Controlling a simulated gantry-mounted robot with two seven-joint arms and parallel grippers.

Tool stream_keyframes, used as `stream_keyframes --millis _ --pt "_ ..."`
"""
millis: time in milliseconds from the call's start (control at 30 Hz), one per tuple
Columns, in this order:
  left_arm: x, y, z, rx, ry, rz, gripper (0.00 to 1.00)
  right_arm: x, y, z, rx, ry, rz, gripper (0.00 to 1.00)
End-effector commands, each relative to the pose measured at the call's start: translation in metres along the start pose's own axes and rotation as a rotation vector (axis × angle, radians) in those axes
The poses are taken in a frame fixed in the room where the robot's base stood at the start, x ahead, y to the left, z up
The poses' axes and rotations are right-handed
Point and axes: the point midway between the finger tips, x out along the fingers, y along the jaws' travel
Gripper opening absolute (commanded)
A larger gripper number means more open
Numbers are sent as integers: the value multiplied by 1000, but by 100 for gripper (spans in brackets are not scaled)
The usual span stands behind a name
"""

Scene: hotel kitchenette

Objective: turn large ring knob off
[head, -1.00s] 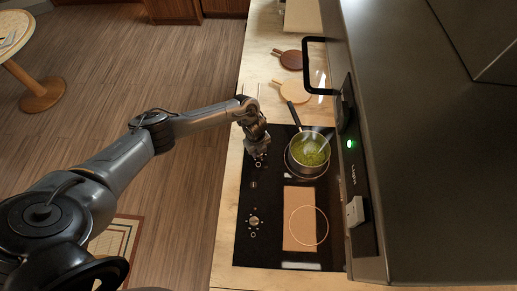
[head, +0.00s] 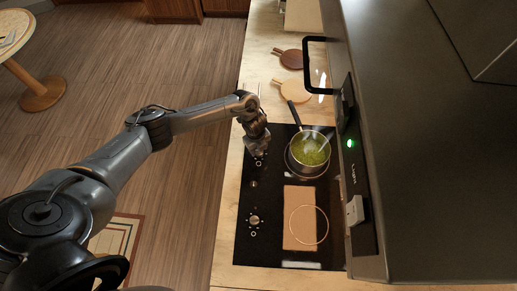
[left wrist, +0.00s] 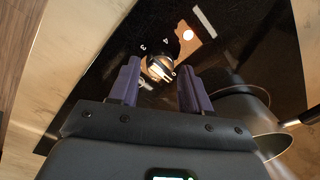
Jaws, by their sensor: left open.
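A round control knob (left wrist: 160,68) with numbers printed around it shows in the left wrist view, between the two finger pads. My left gripper (head: 257,150) is open over the far end of the black cooktop (head: 243,202), and hides this knob in the head view. I cannot tell whether the pads touch it. A second knob (head: 254,221) stands at the near end of the control strip. I cannot tell from the pictures which knob is the large ring one. My right gripper is not in view.
A pot (head: 296,163) with green contents stands on the far burner, right of my left gripper, its handle pointing away. A tan board (head: 292,238) lies over the near burner. The range hood (head: 430,180) fills the right side. Two round boards lie on the counter beyond.

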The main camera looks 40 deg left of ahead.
Motion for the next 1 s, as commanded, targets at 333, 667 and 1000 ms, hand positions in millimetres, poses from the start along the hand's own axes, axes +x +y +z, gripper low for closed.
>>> stream_keyframes --millis 333,667,1000 --pt "-60 -1 0 2 -1 -3 48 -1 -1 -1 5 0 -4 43" --pt "-89 0 0 0 0 -1 48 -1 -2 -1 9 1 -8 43" --pt "-91 0 0 0 0 -1 48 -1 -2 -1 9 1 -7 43"
